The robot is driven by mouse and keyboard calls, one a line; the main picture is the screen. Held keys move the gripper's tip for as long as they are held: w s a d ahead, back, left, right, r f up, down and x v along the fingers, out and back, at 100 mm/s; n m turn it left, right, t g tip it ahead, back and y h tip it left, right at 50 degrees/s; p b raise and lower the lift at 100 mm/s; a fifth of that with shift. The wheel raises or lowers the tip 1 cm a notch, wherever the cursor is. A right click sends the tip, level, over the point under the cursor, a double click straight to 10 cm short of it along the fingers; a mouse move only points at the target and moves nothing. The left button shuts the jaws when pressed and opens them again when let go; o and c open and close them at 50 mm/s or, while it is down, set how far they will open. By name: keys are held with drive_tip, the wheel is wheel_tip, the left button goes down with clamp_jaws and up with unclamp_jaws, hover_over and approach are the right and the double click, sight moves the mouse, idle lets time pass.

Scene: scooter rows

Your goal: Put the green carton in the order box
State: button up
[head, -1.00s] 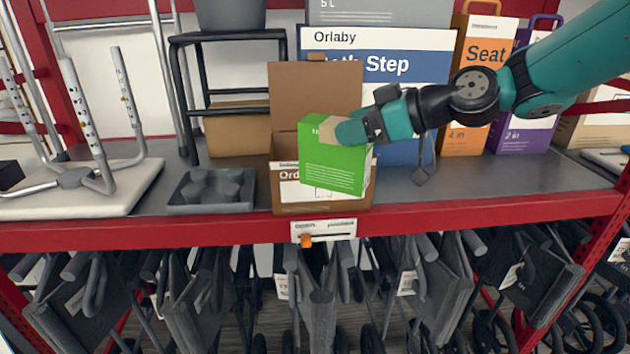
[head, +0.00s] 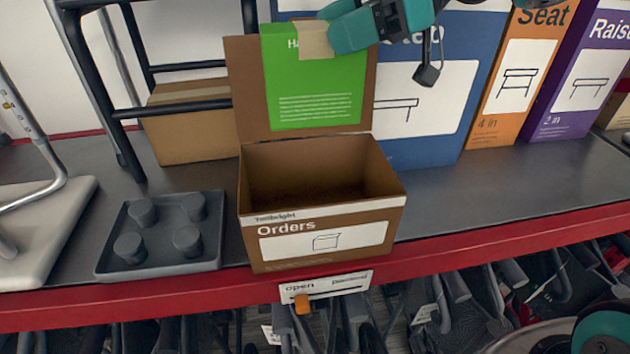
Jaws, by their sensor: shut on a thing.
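The green carton (head: 312,95) is held up above the order box, in front of its raised back flap. My gripper (head: 318,38) comes in from the upper right and is shut on the top of the carton, at a tan patch. The order box (head: 320,243) is an open brown carton labelled "Orders", standing at the shelf's front edge. Its visible inside looks empty. The carton's lower edge shows just above the box opening; its exact depth over the box is hard to tell.
A grey tray with several round posts (head: 160,255) stands left of the box. A blue box (head: 430,110), an orange box (head: 508,80) and a purple box (head: 580,75) stand behind and right. A black frame (head: 130,60) rises at left. Bare shelf (head: 470,190) shows right of the box.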

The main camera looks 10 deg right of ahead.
wheel_tip(320, 180, down, 20)
drive_tip(key=p, duration=0.2)
drive_tip(key=shift+r, duration=0.15)
drive_tip(key=shift+f+b, duration=0.35)
drive_tip(key=shift+b, duration=0.2)
drive_tip(key=shift+f+b, duration=0.3)
drive_tip(key=shift+b, duration=0.1)
drive_tip(key=o, duration=1.3)
drive_tip(key=shift+r, duration=0.2)
